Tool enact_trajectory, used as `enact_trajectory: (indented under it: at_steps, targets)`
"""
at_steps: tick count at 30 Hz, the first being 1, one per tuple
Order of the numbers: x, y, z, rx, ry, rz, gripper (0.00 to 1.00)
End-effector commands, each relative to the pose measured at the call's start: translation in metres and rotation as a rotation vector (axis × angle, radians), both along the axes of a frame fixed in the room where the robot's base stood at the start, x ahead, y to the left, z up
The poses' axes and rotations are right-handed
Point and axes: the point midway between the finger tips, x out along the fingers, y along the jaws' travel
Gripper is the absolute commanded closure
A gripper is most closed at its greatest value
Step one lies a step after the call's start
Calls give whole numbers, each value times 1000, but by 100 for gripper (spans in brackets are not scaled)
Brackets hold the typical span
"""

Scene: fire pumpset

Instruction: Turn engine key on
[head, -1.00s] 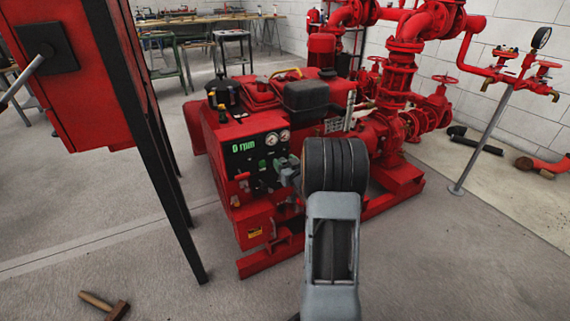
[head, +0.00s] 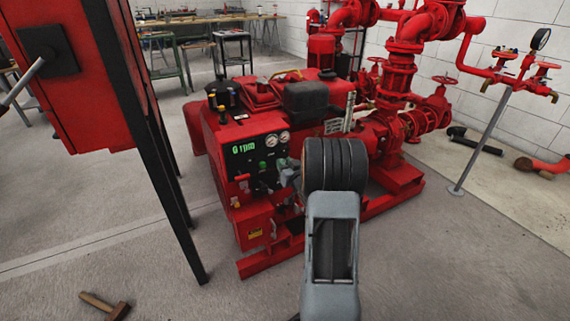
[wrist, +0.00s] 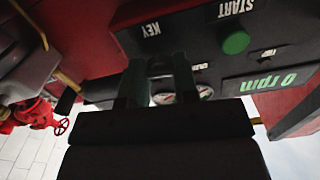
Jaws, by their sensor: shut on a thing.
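The red engine's dark control panel (head: 240,160) is at the centre of the head view, with a lit green rpm display (head: 243,149) and two round gauges. In the wrist view the panel appears upside down, with a KEY label (wrist: 151,30), a green START button (wrist: 236,42) and the display reading 0 rpm (wrist: 277,79). My gripper (wrist: 160,66) is at the panel by the KEY label, shut on the engine key. The fingers hide the key itself, so its angle cannot be told. In the head view my gripper (head: 286,179) is partly covered by my arm.
A red cabinet (head: 85,90) on black legs stands at the left. Red pipes and valves (head: 405,70) rise behind the engine at the right. A hammer (head: 104,305) lies on the floor at the lower left. The floor in front of the engine is clear.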

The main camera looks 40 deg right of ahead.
Motion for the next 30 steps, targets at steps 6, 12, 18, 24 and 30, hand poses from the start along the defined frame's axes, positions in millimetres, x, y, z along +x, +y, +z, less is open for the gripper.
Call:
enact_trajectory:
  at_steps: [6,12,18,24,30]
  targets:
    - [0,0,2,178,-24,1,96]
    - [0,0,2,347,-46,0,96]
    - [0,0,2,489,-67,1,96]
    - [0,0,1,595,-81,1,96]
    - [0,0,0,655,-90,1,96]
